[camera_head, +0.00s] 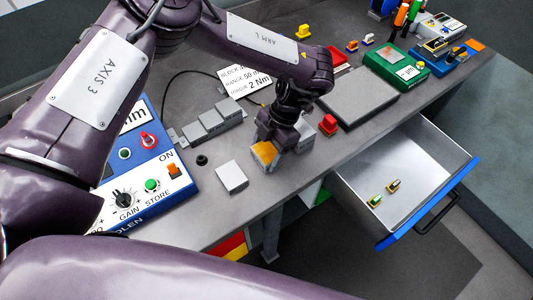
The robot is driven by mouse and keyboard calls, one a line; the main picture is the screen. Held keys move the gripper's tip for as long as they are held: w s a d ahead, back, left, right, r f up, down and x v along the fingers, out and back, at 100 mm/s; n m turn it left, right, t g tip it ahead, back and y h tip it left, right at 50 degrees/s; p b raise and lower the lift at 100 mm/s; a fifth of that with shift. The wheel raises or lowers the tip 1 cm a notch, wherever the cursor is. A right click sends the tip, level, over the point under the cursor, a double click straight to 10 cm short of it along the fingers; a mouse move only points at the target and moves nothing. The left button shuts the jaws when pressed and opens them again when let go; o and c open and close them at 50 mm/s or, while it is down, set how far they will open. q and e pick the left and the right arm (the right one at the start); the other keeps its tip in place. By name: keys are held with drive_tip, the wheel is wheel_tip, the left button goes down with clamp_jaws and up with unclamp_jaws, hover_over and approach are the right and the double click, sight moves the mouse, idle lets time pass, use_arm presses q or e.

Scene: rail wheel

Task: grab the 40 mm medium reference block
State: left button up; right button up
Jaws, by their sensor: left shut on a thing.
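My left gripper (279,143) reaches down to the bench near its front edge. I cannot read a size on this block. A grey block (304,135) shows just right of the fingers, partly covered by them. Another light grey block (232,177) stands apart to the left on the bench. My right gripper is not in view.
A blue control box (150,165) and a row of grey blocks (213,122) are left. A red piece (328,125) and a flat grey plate (358,97) lie right. An open drawer (405,165) with small pieces juts out below the bench (195,225).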

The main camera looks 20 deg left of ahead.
use_arm(q)
clamp_jaws()
drive_tip(key=shift+w+r, duration=0.1)
